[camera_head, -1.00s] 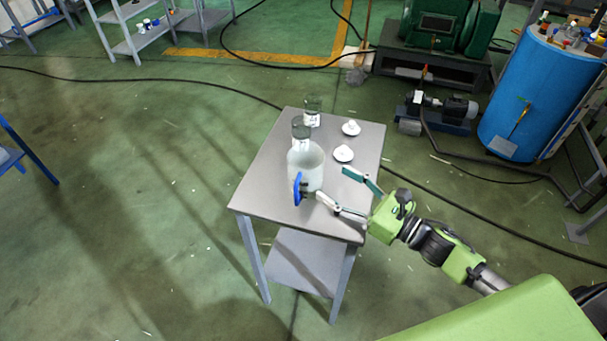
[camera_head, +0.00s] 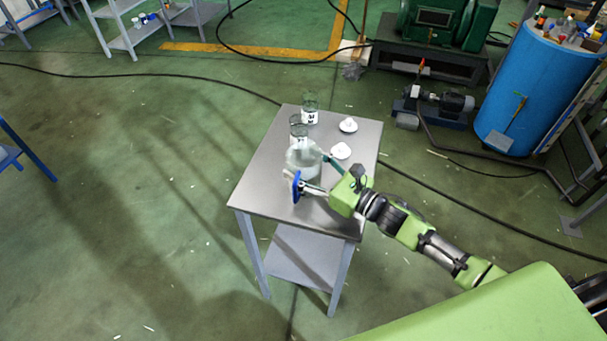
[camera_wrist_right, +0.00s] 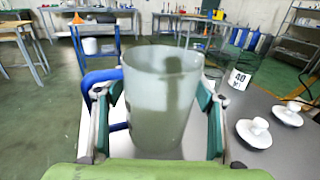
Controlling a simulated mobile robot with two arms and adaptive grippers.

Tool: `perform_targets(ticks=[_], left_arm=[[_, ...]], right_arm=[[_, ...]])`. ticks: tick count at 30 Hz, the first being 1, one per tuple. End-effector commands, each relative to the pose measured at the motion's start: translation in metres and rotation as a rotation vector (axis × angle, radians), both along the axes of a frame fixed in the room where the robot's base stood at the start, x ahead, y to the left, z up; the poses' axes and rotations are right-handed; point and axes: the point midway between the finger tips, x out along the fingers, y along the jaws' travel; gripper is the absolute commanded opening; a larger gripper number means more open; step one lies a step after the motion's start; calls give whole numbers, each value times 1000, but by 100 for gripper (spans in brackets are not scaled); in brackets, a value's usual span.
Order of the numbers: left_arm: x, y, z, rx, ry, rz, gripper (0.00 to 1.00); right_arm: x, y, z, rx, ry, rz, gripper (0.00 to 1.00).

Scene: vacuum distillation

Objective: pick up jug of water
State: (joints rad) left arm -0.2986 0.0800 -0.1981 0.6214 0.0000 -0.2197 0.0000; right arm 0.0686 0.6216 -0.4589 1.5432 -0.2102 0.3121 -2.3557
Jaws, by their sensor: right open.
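The jug of water (camera_head: 301,159) is a clear, whitish vessel with a blue handle (camera_head: 297,186), standing on the small grey table (camera_head: 262,187). My right gripper (camera_head: 312,172) reaches it from the right, with its fingers on either side of the jug. In the right wrist view the jug (camera_wrist_right: 162,100) stands upright between the open fingers of the gripper (camera_wrist_right: 158,112). The blue handle (camera_wrist_right: 103,77) is at the left finger, which partly covers it. Whether the fingers touch the jug is unclear. My left gripper is not in view.
Two glass beakers (camera_head: 310,108) with white labels stand behind the jug. Two white knobbed lids (camera_head: 341,151) lie right of it; they also show in the right wrist view (camera_wrist_right: 254,132). A blue drum (camera_head: 527,90) and a pump (camera_head: 438,106) stand farther right. Floor left of the table is clear.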

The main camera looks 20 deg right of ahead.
Motion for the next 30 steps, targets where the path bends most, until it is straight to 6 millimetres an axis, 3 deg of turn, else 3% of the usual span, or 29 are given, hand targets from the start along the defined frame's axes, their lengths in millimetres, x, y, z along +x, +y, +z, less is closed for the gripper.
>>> perform_targets(ticks=[2, 6, 20, 26, 30], left_arm=[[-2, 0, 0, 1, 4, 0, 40], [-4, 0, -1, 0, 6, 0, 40], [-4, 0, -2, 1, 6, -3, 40], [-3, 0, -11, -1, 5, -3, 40], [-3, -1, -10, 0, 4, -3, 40]], right_arm=[[0, 0, 0, 0, 0, 0, 63], [0, 0, 0, 0, 0, 0, 34], [0, 0, 6, -1, -4, 2, 34], [-1, 0, 33, -2, -10, 3, 34], [-26, 0, 60, -3, -3, 4, 34]])
